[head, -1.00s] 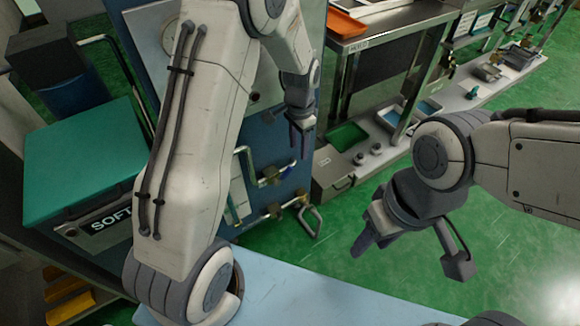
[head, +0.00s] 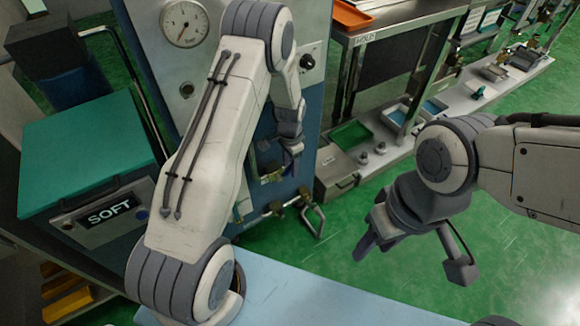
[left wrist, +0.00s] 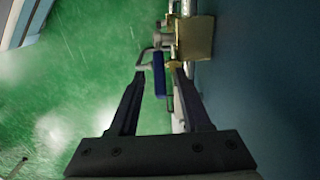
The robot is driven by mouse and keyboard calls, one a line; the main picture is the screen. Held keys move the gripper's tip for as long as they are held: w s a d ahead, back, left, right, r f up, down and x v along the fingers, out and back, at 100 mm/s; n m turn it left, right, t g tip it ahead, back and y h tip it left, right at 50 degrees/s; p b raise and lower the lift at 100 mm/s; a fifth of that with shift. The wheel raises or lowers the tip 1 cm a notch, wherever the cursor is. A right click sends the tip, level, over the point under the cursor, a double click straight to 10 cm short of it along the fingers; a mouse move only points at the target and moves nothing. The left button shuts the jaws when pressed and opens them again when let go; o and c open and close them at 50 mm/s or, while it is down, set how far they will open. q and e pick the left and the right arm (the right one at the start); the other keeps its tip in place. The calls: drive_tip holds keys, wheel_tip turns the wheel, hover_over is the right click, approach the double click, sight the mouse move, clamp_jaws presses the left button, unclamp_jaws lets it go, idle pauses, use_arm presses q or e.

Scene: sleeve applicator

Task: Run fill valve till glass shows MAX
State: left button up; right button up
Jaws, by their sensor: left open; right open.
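A valve with a blue lever handle (left wrist: 159,75) and a brass body (left wrist: 195,38) shows in the left wrist view. The handle lies between the fingers of my left gripper (left wrist: 158,76), which is open; I cannot tell whether either finger touches it. In the head view my left gripper (head: 293,149) is at the blue machine's front, by the brass valve fitting (head: 270,177). My right gripper (head: 372,232) is open and empty over the green floor. My left arm covers much of the machine's front, and I cannot make out a glass level or MAX mark.
A lower valve with a looped metal handle (head: 313,220) sticks out below. A round dial gauge (head: 186,23) is on the machine's upper panel. A teal-lidded box marked SOFT (head: 90,155) stands left. A bench with a green tray (head: 351,135) stands right.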

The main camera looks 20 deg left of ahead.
use_arm(q)
clamp_jaws()
idle(1.5)
